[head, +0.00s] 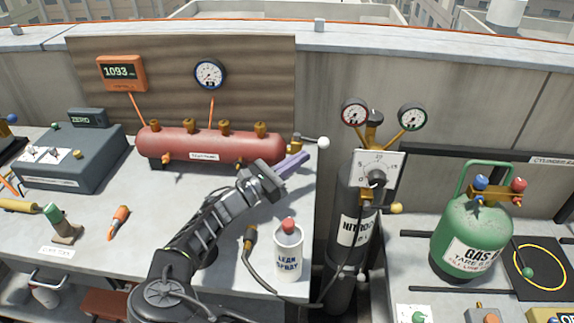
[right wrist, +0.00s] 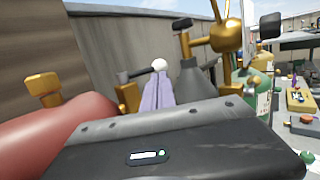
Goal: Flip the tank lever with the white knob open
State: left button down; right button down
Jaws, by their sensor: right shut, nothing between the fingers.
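The red tank (head: 210,146) lies on the bench, with brass fittings on top. At its right end a short lever sticks out from a brass valve (head: 294,146) and ends in the white knob (head: 323,142). The knob also shows in the right wrist view (right wrist: 159,65), just beyond my fingertips. My right gripper (head: 300,160) has purple fingers, shut and empty, slightly below and left of the knob in the head view. I cannot tell whether they touch the lever. The fingers hide part of the valve in the right wrist view. My left gripper is out of view.
A black nitrogen cylinder (head: 345,232) with two gauges stands right of the bench. A white leak spray can (head: 288,255) and a probe with a cable (head: 250,238) are in front. A wooden panel (head: 180,85) stands behind the tank. A green gas cylinder (head: 468,240) is farther right.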

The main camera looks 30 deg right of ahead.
aim_at(319, 144)
jog(key=x, duration=0.3)
jog(key=shift+d, duration=0.4)
jog(key=shift+r, duration=0.1)
jog(key=shift+d+r+p, duration=0.25)
jog(key=shift+d+p, duration=0.15)
jog(key=shift+p, duration=0.75)
jog(key=shift+w+d+f+n+t+p, duration=0.1)
jog(key=shift+d+f+n+t+p, duration=0.3)
jog(key=shift+t, duration=0.5)
jog(key=shift+r, duration=0.1)
